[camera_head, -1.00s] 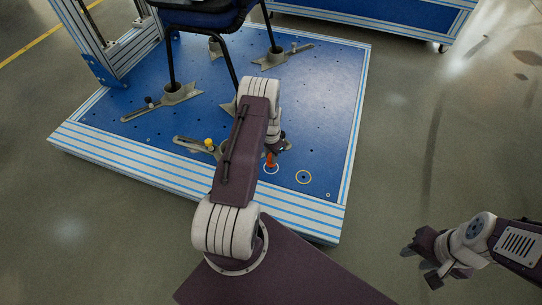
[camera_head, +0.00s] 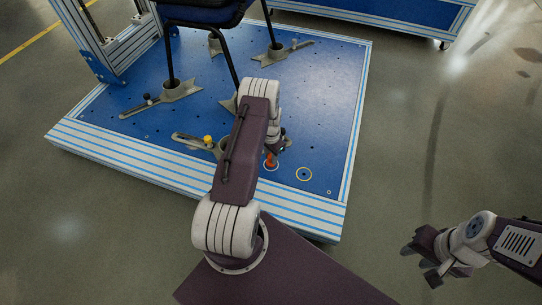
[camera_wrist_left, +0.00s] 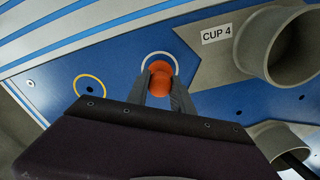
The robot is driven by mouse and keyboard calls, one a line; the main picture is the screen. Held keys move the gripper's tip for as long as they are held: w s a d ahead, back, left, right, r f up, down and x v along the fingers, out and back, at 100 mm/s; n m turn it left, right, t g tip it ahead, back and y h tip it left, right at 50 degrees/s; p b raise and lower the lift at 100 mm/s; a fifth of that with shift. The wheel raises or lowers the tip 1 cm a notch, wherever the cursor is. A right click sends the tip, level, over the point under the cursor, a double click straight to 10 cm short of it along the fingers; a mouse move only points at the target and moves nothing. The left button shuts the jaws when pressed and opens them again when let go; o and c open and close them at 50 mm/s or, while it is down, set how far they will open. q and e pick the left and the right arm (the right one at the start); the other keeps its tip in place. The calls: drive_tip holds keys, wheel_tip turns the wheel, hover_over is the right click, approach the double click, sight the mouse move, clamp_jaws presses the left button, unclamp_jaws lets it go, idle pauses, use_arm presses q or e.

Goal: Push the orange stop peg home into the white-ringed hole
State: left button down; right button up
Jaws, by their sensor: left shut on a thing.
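The orange stop peg (camera_head: 270,161) stands at the white-ringed hole (camera_head: 271,168) near the front edge of the blue plate. In the left wrist view the peg (camera_wrist_left: 159,80) is between my left gripper's fingers (camera_wrist_left: 160,92), and the white ring (camera_wrist_left: 148,57) shows around its far side. My left gripper (camera_head: 274,150) is shut on the peg, partly hidden by my arm in the head view. The peg's lower end is hidden, so I cannot tell how deep it sits. My right gripper (camera_head: 424,263) is open and empty, off the plate at the right.
A yellow-ringed hole (camera_head: 304,174) lies right of the peg; it also shows in the wrist view (camera_wrist_left: 90,88). A grey cup labelled CUP 4 (camera_wrist_left: 278,45) is close by. Chair legs (camera_head: 171,55) stand in grey cups behind. The plate's right side is clear.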

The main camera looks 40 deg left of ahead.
use_arm(q)
drive_tip(key=shift+f+b, duration=0.35)
drive_tip(key=shift+f, duration=0.25)
drive_tip(key=c, duration=1)
unclamp_jaws()
drive_tip(key=shift+r, duration=0.1)
drive_tip(key=shift+c, duration=0.2)
wheel_tip(320, 180, up, 9)
drive_tip(key=p, duration=0.6)
drive_tip(key=shift+r+p, duration=0.15)
drive_tip(key=shift+p, duration=0.25)
